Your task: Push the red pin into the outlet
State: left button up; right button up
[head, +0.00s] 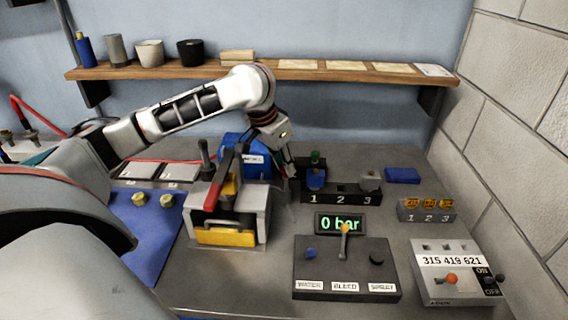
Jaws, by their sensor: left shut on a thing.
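My left gripper (290,176) points down between the clamp fixture and the black rack marked 1 2 3 (341,196). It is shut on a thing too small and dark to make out. I cannot pick out a red pin for certain; the gripper may hide it. No outlet can be told for certain either. The clamp fixture (258,212) is grey with a red lever (222,182), a black-knobbed lever and a yellow front part (226,237). It stands left of the gripper. My right gripper is not in view.
A blue drum (234,146) lies behind the fixture. A control box (345,276) below a "0 bar" display (340,223) stands in front, with a numbered switch box (447,263) at right. A wooden shelf (262,70) spans the back wall. Bare grey bench shows between the boxes.

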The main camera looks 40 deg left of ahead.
aim_at(282, 171)
pick_arm(q)
jog(key=shift+f, duration=2.05)
dwell(0.4)
jog(key=o, duration=1.4)
jog(key=shift+v, duration=3.2)
jog(key=shift+s+r, duration=0.15)
jog(key=shift+r, duration=0.1)
